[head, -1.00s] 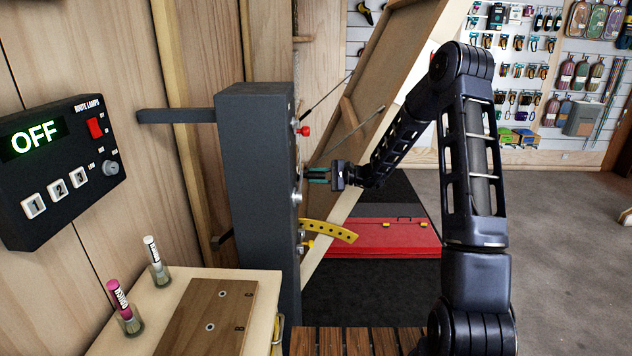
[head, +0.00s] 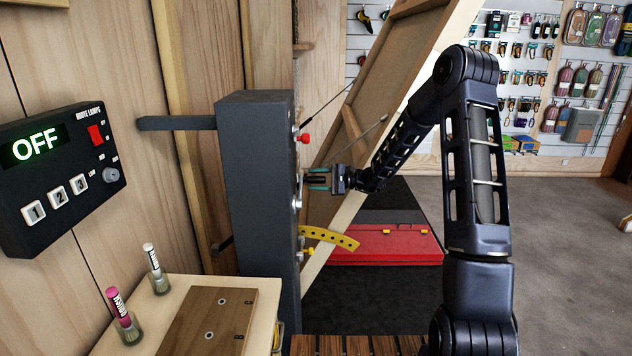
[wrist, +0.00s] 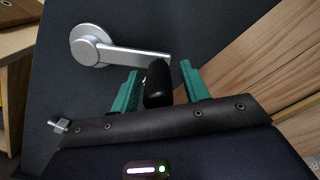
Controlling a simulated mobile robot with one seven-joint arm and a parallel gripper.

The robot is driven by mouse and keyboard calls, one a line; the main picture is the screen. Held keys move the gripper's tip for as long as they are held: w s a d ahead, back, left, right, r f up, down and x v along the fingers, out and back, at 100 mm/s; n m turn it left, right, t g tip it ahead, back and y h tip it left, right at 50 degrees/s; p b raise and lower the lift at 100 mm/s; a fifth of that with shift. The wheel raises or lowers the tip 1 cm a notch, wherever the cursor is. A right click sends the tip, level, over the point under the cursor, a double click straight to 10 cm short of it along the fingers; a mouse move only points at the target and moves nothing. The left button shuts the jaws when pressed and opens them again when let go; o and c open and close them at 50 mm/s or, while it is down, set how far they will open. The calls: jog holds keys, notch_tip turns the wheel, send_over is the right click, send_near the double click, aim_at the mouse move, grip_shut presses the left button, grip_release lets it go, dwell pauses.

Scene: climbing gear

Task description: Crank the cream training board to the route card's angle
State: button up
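The training board (head: 385,75) leans from lower middle to upper right in the head view, its wooden back showing. A dark grey post (head: 255,190) stands left of it, with a yellow perforated arc (head: 330,237) reaching out from it. In the wrist view, a silver crank (wrist: 120,53) with a black knob (wrist: 158,84) is mounted on the dark face. My gripper (head: 318,180) is at the post's right side. In the wrist view its green fingers (wrist: 165,85) are apart, one each side of the knob, with a visible gap at the right finger. No route card is clearly readable.
A lamp control box (head: 55,170) reading OFF hangs at left. A small table (head: 185,290) holds two markers in glass jars and a brown board.

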dwell(0.3)
jog(key=d, duration=1)
jog(key=shift+d, duration=0.4)
jog(key=s+d+r+n+g+h, duration=0.1)
jog(key=s+r+n+h, duration=0.15)
jog(key=s, duration=0.35)
jog(key=s+d+r+n+h, duration=0.1)
jog(key=s+d+r+h, duration=0.2)
jog(key=s, duration=0.4)
jog(key=s+r+n+g+h, duration=0.1)
jog(key=s+r+n+h, duration=0.1)
jog(key=s+h, duration=0.3)
jog(key=s+d+r+n+t+h, duration=0.1)
jog(key=s+d+r+t+h, duration=0.1)
jog(key=s+d, duration=0.5)
jog(key=s+d+r+t+h, duration=0.3)
jog(key=s+d, duration=0.5)
jog(key=s, duration=0.3)
jog(key=shift+s+d+r+n+t+h, duration=0.3)
jog(key=shift+t+h, duration=0.5)
jog(key=shift+h, duration=0.45)
